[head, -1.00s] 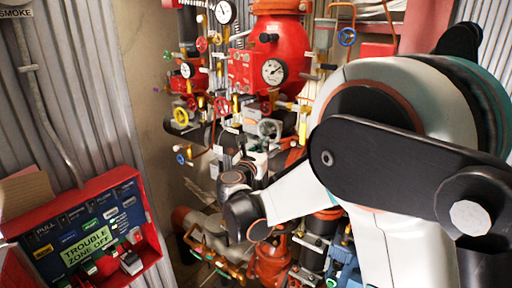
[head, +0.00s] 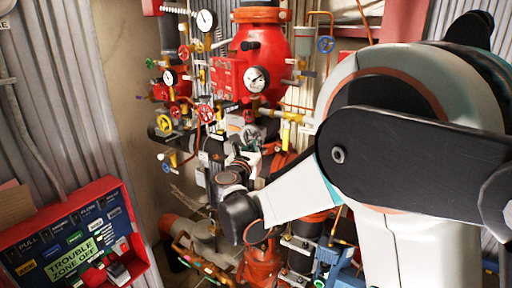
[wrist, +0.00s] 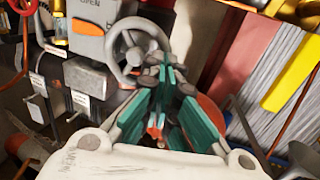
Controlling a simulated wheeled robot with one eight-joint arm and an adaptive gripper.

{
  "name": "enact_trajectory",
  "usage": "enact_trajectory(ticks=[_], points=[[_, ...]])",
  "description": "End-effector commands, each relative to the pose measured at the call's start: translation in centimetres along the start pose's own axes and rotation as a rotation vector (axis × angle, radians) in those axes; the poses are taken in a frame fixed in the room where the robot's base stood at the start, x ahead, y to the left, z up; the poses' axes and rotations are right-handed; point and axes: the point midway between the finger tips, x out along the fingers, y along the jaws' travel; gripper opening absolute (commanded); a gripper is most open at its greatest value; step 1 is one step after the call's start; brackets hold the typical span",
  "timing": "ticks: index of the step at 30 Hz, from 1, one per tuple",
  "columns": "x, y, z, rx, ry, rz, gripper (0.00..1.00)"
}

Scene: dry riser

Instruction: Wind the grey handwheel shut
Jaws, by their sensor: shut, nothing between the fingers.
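The grey handwheel (wrist: 136,56) is a spoked ring on a grey valve box, just beyond my fingers in the wrist view. In the head view the handwheel (head: 252,133) sits among the red riser pipework. My gripper (wrist: 166,76) has green-padded fingers, shut and empty, with the tips over the lower right part of the wheel. I cannot tell whether they touch the rim or sit between the spokes. In the head view my gripper (head: 246,158) is just below the wheel, partly hidden by my wrist.
A grey box with an orange plate (wrist: 88,38) stands left of the wheel. A yellow bar (wrist: 291,75) is at the right. Red and yellow small handwheels, gauges (head: 257,79) and pipes crowd around. A red-framed alarm panel (head: 75,240) is at the lower left.

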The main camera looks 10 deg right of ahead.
Motion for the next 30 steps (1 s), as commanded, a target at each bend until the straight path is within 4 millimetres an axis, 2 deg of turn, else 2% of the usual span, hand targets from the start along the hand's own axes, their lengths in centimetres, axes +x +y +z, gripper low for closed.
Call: enact_trajectory(ticks=[30], points=[[1.6, -0.4, 0.0, 0.0, 0.0, -0.001, 0.0]])
